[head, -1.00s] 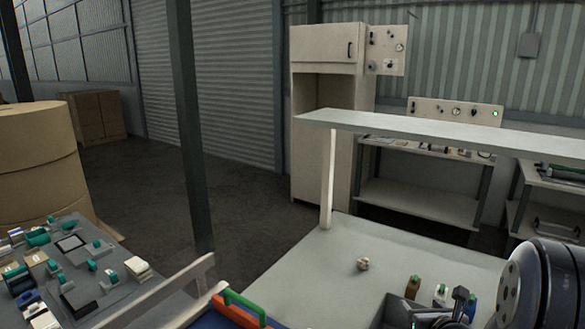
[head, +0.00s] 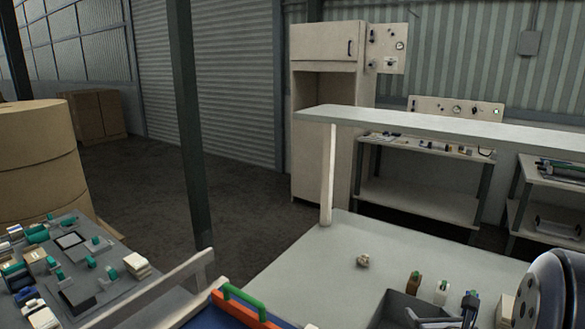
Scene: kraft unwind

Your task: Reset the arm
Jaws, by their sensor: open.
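My gripper (head: 442,318) shows only in part at the bottom edge of the head view, low at the right. Its dark jaws look apart, with nothing seen between them. It overlaps a dark grey bin (head: 388,308) on the light worktable (head: 310,262). The rounded grey links of my arm fill the lower right corner. The rest of the gripper is cut off by the frame.
Small bottles, one brown-green (head: 413,284) and one white (head: 441,292), stand behind the bin. A crumpled beige lump (head: 362,261) lies on the worktable. A pale shelf (head: 440,126) spans above it on a post (head: 328,175). An orange-rimmed blue tray (head: 245,308) sits front centre.

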